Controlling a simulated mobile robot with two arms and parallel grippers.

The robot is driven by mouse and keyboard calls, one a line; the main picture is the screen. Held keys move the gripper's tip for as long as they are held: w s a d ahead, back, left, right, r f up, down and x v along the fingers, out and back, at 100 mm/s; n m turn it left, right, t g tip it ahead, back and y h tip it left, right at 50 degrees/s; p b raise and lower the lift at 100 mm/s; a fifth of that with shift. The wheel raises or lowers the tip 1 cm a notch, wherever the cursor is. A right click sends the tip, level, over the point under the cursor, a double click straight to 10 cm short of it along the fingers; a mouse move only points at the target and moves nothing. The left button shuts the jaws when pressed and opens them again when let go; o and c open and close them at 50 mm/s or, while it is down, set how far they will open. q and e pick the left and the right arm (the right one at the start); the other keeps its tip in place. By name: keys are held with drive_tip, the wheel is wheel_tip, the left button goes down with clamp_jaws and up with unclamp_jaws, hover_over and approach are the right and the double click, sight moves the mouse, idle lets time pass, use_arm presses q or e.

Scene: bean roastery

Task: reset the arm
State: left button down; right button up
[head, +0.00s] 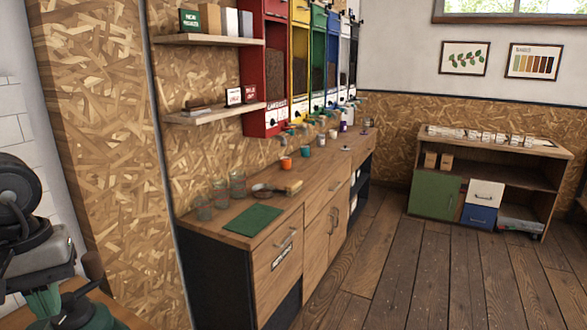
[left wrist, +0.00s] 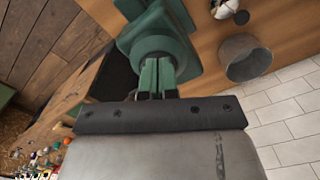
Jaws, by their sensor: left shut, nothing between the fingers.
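My left gripper (head: 45,306) is at the lower left of the head view, below my dark and grey arm. Its green fingers are together and empty; they also show in the left wrist view (left wrist: 158,75). Just beyond the fingertips in the wrist view is a green rounded piece of equipment (left wrist: 160,35) on a wooden top. Whether the fingertips touch it I cannot tell. My right gripper is not in view.
A wooden counter (head: 230,229) runs along the wall with a green mat (head: 251,220), glass jars and cups, below coloured bean dispensers (head: 276,90). A low cabinet (head: 435,195) stands at right. A grey cylindrical container (left wrist: 245,60) is near my left gripper. The middle floor is clear.

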use_arm(q)
drive_tip(key=shift+w+r, duration=0.2)
